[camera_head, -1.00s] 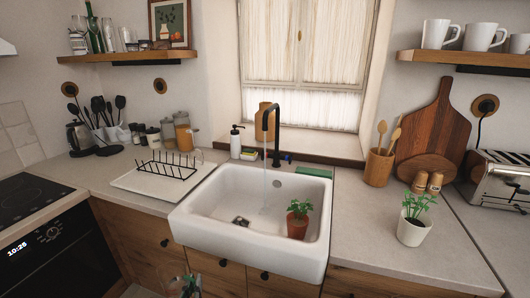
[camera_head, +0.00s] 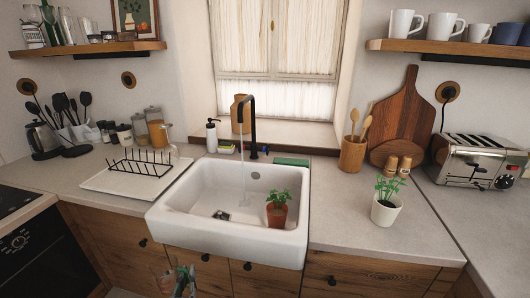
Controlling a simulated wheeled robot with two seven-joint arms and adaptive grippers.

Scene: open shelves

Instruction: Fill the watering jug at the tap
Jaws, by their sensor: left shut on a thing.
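The black tap (camera_head: 251,118) stands behind the white sink (camera_head: 228,238). A thin stream of water (camera_head: 242,172) falls from its spout into the basin. A small green plant in a terracotta pot (camera_head: 277,216) stands inside the sink at the right. My left gripper (camera_head: 181,284) is at the bottom edge of the view, in front of the sink and below its rim. It is shut on a clear, see-through thing (camera_head: 161,272), which may be the watering jug; its shape is mostly cut off. The thing is well away from the water stream. My right gripper is not in view.
A drying rack (camera_head: 143,163) on a white board stands left of the sink. A plant in a white pot (camera_head: 386,211), a wooden utensil pot (camera_head: 352,154) and a toaster (camera_head: 480,158) stand on the right worktop.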

